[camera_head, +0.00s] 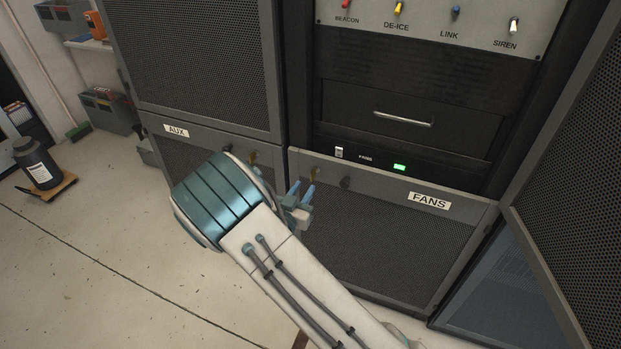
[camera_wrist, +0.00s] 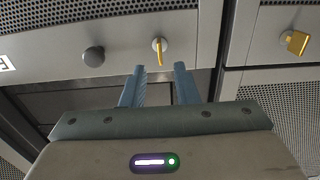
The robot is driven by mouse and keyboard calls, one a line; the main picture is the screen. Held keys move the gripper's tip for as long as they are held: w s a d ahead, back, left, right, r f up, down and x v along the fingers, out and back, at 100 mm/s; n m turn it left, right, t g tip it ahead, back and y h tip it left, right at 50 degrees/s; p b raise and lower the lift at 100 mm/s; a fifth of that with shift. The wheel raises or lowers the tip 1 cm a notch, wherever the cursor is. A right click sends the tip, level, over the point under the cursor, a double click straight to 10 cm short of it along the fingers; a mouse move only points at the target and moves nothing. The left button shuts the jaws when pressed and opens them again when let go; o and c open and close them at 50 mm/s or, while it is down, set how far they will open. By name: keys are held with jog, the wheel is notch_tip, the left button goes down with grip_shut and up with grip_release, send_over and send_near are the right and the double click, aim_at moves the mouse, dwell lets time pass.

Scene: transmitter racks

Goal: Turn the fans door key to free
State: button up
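The fans door (camera_head: 380,235) is a grey mesh panel low on the rack, labelled FANS, and looks shut. Its yellow key (camera_wrist: 159,50) sits in a round lock near the door's edge and shows as a thin upright strip in the wrist view. In the head view the key (camera_head: 314,173) is small, just past my fingertips. A dark round knob (camera_wrist: 93,56) is beside it. My gripper (camera_wrist: 160,68) is open and empty. Its two blue fingers point at the key, with the key between their lines and apparently just beyond the tips. Contact is not visible.
The AUX door (camera_head: 190,150) is left of the fans door, with its own yellow key (camera_wrist: 297,42). Above the fans door are a white switch (camera_head: 339,152) and a lit green indicator (camera_head: 399,167). An open mesh door (camera_head: 575,170) stands at the right.

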aim_at(311, 177)
jog(key=x, duration=0.6)
grip_shut()
